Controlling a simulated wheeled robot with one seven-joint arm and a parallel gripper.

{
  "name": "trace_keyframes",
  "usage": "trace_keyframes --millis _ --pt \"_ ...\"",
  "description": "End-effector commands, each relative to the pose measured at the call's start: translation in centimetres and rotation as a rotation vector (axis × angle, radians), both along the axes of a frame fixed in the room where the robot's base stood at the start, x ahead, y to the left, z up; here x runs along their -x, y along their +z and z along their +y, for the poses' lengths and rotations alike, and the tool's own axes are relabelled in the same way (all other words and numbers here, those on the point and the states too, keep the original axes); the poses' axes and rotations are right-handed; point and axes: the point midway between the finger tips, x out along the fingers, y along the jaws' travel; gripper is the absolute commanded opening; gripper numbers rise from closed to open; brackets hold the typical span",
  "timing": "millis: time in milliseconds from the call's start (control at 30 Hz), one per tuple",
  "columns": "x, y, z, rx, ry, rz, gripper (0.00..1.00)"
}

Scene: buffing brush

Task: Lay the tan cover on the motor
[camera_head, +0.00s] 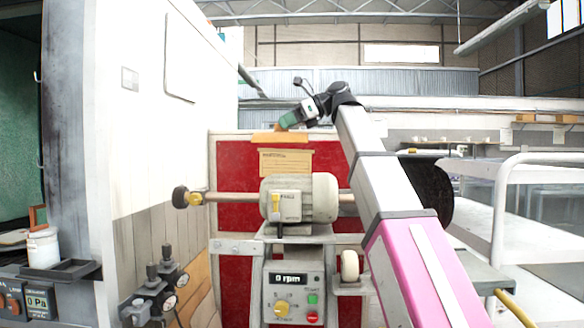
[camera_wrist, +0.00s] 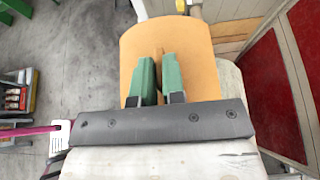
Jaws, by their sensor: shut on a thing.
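The tan cover (camera_head: 280,138) is held up in the air above the motor in the head view, with a visible gap between them. In the wrist view the cover (camera_wrist: 200,45) is a curved tan sheet with an upright fin. My gripper (camera_head: 289,122) is shut on that fin, and its green fingers (camera_wrist: 160,78) press it from both sides. The motor (camera_head: 310,197) is a pale rounded body with a small label, on a stand. In the wrist view a pale surface (camera_wrist: 235,85) beside and below the cover looks like the motor, partly hidden by my gripper.
A shaft with a dark round end (camera_head: 181,197) sticks out left of the motor. A control box (camera_head: 293,293) reading 0 rpm sits below. A tan notice (camera_head: 286,162) hangs on the red panel (camera_head: 235,180) behind. A white cabinet stands left, a white-railed cart (camera_head: 500,210) right.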

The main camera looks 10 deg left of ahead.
Motion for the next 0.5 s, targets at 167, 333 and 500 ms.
trace_keyframes --millis 167,333,500 --pt "-3.9 -2.1 0.0 0.000 0.000 0.003 0.00" --pt "-7.1 -4.1 0.0 0.000 0.000 0.002 0.00" --pt "-9.2 -5.4 0.0 0.000 0.000 0.001 0.00"
